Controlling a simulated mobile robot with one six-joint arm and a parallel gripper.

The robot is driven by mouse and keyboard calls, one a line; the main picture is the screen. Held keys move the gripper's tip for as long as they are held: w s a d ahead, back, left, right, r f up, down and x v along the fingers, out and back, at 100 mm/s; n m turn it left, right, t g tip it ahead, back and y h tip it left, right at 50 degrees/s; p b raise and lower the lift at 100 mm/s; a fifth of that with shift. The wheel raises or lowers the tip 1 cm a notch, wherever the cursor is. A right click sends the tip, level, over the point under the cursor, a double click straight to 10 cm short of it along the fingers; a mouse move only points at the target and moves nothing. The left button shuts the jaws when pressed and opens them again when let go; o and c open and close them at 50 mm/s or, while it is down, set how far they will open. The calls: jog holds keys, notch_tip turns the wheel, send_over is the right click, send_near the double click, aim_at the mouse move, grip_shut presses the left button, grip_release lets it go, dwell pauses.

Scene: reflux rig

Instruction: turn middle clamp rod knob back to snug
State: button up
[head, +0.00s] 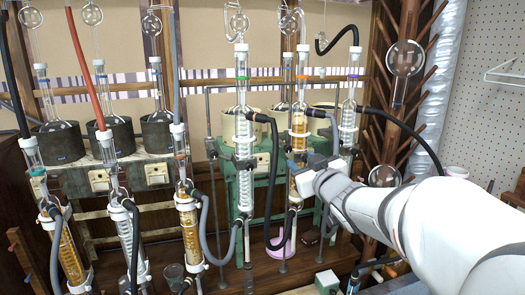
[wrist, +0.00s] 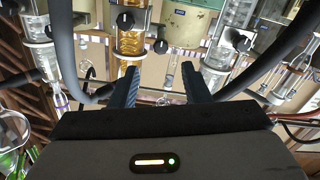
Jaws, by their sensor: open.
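In the head view my gripper (head: 303,163) is at the amber-filled glass column (head: 299,122) right of centre, and its dark fingers partly cover the clamp there. In the wrist view my gripper (wrist: 159,78) has its two dark fingers apart with nothing between them. A black round knob (wrist: 160,46) shows beyond the gap, roughly in line with it. A second black knob (wrist: 125,20) sits on the amber column (wrist: 131,42), and a third knob (wrist: 243,43) is to the right. I cannot tell which is the middle clamp rod knob, how tight it is, or whether a finger touches it.
Black hoses (head: 277,185) loop close to the columns, and one dark hose (wrist: 66,55) passes left of my fingers. A clear glass column (head: 244,150) stands left of my gripper. A green frame (head: 265,185) stands behind. Glass flasks and heating mantles (head: 58,140) are at left.

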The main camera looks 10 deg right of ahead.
aim_at(288, 150)
jog(key=w, duration=0.2)
jog(key=w+a, duration=0.1)
jog(key=w, duration=0.2)
jog(key=w+p, duration=0.1)
jog(key=w, duration=0.1)
jog(key=shift+w+a, duration=0.3)
jog(key=c, duration=0.9)
jog(key=shift+a, duration=0.25)
grip_shut()
jog(key=shift+d, duration=0.25)
